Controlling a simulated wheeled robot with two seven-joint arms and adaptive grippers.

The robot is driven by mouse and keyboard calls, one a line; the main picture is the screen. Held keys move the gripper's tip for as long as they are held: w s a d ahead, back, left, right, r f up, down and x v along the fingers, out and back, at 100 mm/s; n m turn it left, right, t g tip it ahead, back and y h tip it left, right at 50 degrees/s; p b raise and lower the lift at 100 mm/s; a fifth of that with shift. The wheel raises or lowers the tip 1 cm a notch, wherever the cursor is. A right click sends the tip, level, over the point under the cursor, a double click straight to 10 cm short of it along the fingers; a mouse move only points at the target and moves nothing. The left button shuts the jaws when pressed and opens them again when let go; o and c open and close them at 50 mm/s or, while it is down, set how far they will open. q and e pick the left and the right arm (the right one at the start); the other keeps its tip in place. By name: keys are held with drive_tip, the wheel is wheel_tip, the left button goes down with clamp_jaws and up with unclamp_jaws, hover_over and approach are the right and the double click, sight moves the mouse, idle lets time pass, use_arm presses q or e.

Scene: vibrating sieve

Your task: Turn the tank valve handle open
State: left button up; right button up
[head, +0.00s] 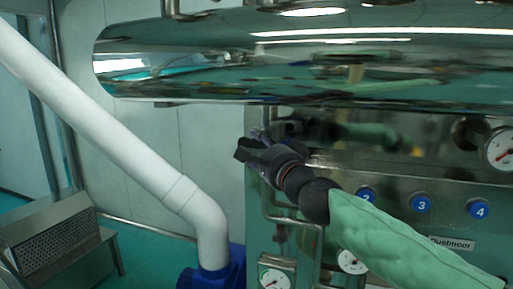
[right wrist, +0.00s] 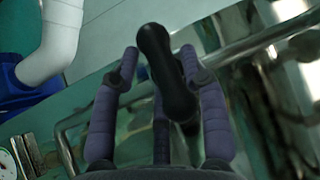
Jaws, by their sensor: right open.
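The valve handle (right wrist: 165,72) is a black, rounded lever in the right wrist view. In the head view my right gripper (head: 256,150) is just below the shiny steel tank (head: 300,65), in front of the panel. There the handle cannot be told apart from the dark fingers. My left gripper is out of view.
A steel panel (head: 455,190) with blue numbered buttons (head: 421,205) and a gauge (head: 500,148) stands at the right. Thin steel pipes run below my right gripper. A thick white pipe (head: 110,125) slopes down at the left into a blue fitting (head: 215,275).

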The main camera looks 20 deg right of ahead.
drive_tip(key=shift+w+a, duration=0.1)
drive_tip(key=shift+w, duration=0.3)
clamp_jaws()
